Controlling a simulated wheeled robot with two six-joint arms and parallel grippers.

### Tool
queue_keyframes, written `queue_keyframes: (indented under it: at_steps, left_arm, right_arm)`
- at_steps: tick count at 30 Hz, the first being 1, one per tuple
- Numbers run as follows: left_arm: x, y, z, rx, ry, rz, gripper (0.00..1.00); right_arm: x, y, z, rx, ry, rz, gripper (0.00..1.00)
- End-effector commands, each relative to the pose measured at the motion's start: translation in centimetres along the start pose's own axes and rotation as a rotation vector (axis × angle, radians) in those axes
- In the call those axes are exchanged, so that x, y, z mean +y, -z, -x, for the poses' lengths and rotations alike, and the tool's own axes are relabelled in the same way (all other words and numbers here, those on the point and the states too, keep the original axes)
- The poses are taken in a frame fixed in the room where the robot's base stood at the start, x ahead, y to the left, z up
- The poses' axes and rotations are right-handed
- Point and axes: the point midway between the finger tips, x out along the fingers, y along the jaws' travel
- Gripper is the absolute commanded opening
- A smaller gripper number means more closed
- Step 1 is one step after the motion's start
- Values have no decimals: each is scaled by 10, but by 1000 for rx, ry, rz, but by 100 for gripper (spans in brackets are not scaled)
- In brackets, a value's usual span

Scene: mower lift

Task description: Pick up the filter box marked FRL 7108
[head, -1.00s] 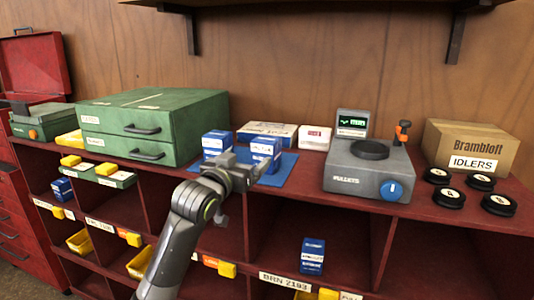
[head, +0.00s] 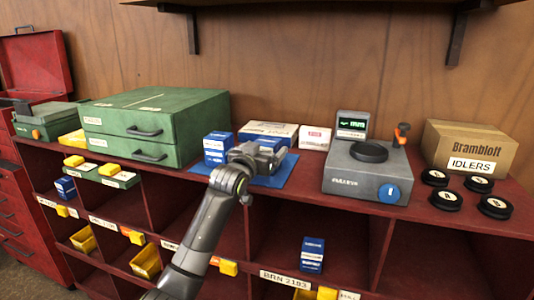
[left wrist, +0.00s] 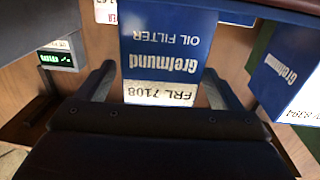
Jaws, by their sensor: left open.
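The blue and white filter box marked FRL 7108 (left wrist: 165,50) fills the middle of the left wrist view, its lettering upside down. In the head view it (head: 271,141) stands on a blue mat (head: 288,169), mostly hidden behind my left gripper (head: 268,158). My left gripper is open, with one finger on each side of the box in the left wrist view (left wrist: 160,75). I cannot tell whether the fingers touch it. A second blue Grelmund box, its number ending in 8394 (left wrist: 288,70), is close beside it; a blue box (head: 216,148) stands left of my gripper. My right gripper is not in view.
A green drawer cabinet (head: 155,125) stands left of the boxes. A flat blue and white box (head: 267,131) and a small white box (head: 314,137) lie behind. A grey scale (head: 365,175) stands right. Another blue box (head: 312,254) is in a cubby below.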

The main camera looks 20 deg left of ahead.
Motion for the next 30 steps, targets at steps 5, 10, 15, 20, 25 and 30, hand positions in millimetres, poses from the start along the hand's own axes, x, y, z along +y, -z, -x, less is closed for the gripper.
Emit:
queue_keyframes:
  at_steps: [5,10,15,20,25,30]
  left_arm:
    - [0,1,-16,-1,1,0,87]
    - [0,1,-21,0,0,0,87]
    - [0,0,-21,0,0,0,87]
    - [0,0,-21,0,0,0,70]
    - [0,0,-21,0,0,0,48]
    - [0,2,-21,3,0,-1,30]
  right_arm:
    - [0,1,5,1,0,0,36]
    - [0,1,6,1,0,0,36]
    - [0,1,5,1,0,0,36]
    - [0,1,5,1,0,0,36]
    - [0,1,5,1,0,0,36]
    - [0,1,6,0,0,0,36]
